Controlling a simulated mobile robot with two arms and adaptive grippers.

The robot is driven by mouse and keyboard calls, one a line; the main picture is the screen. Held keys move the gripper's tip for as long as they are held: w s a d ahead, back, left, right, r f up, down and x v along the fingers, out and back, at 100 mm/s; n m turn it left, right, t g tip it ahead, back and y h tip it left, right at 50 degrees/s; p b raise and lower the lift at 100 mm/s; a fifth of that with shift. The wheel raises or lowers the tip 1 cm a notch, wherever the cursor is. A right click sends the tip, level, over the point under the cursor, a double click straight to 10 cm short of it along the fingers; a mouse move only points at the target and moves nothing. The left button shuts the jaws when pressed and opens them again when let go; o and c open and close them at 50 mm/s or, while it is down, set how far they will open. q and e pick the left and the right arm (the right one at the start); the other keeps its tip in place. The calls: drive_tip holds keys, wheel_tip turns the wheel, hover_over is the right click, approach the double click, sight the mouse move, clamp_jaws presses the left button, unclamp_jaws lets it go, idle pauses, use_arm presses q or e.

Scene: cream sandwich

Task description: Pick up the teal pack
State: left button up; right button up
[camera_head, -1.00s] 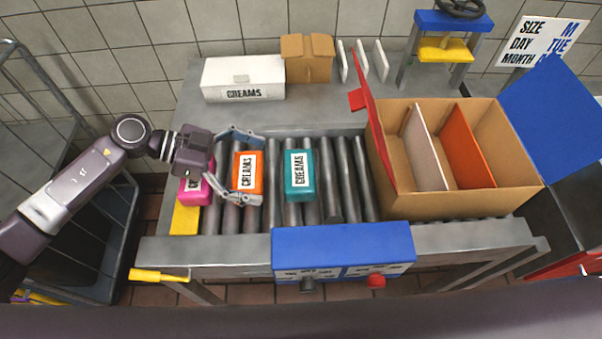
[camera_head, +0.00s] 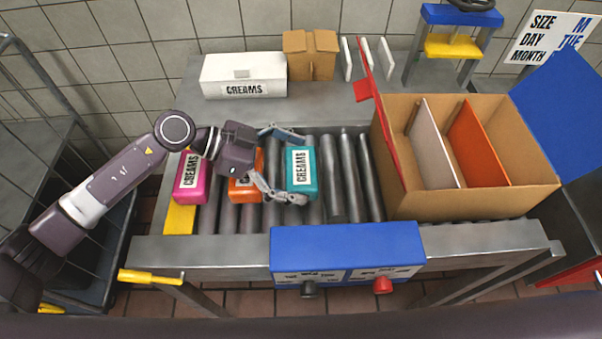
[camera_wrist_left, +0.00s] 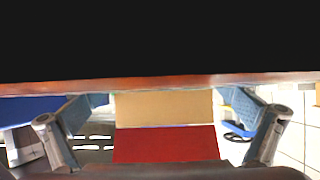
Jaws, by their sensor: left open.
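The teal pack (camera_head: 301,172) with a white CREAMS label lies on the roller conveyor (camera_head: 346,180), at the right end of a row of packs. My left gripper (camera_head: 297,167) is open, one finger at the pack's far edge and the other at its near edge. I cannot tell whether the fingers touch the pack. In the left wrist view the two spread fingers (camera_wrist_left: 160,125) show, but I cannot make out the teal pack there. My right gripper is not in view.
The orange pack (camera_head: 243,190) is partly hidden under my left gripper, and the pink pack (camera_head: 190,178) lies further left. An open cardboard box (camera_head: 470,203) with dividers and a raised red flap stands to the right. A white creams box (camera_head: 243,76) stands behind.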

use_arm(q)
drive_tip(key=c, duration=1.1)
drive_tip(key=shift+r, duration=0.15)
